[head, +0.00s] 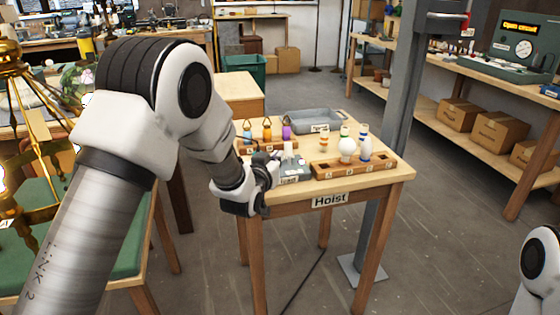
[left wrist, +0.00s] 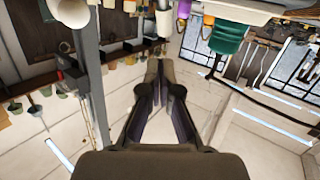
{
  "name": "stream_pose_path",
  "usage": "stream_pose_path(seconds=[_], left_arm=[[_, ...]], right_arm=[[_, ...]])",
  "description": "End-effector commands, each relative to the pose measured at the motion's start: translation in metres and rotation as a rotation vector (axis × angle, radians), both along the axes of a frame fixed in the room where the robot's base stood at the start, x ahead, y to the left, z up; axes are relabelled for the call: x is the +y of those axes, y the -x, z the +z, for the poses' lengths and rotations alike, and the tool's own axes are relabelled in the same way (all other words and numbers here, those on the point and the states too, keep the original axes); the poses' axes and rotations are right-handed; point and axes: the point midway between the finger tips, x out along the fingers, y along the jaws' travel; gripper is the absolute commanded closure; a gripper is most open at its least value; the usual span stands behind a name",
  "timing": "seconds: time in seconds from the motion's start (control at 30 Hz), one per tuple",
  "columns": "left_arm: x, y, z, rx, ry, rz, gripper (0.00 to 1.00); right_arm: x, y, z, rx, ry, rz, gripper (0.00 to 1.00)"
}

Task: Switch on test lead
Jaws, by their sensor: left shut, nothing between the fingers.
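My left gripper (head: 264,178) is at the front left edge of the small wooden table labelled "Hoist" (head: 400,176). In the left wrist view its two dark fingers (left wrist: 160,66) are together with nothing between them. A small grey box (head: 294,172) with small light parts on top stands just right of the gripper. It may be the test lead's switch box, but its details are too small to tell. The gripper partly covers this area, and I cannot tell whether it touches the box. My right gripper is out of view; only part of my right arm shows at lower right.
Orange (head: 267,134) and purple (head: 286,132) pieces stand behind the grey box. A grey tray (head: 318,116) is at the back. A grey post (head: 402,95) rises beside the table.

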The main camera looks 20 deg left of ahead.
Motion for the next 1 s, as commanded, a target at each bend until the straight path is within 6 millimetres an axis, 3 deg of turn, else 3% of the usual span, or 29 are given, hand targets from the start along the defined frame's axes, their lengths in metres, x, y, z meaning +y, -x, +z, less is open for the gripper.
stream_pose_path(seconds=[0.2,0.37,0.9,1.0], left_arm=[[0.002,0.05,0.015,0.0,-0.001,0.0,1.0],[0.002,0.071,0.023,0.0,-0.001,-0.001,1.0],[0.003,0.076,0.024,0.0,0.0,0.0,1.0],[0.003,0.077,0.01,0.033,0.0,0.0,1.0]], right_arm=[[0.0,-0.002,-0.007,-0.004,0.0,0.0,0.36],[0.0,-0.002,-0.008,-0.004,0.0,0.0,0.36],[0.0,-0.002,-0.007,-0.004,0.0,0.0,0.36],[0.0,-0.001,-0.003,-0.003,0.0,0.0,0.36]])
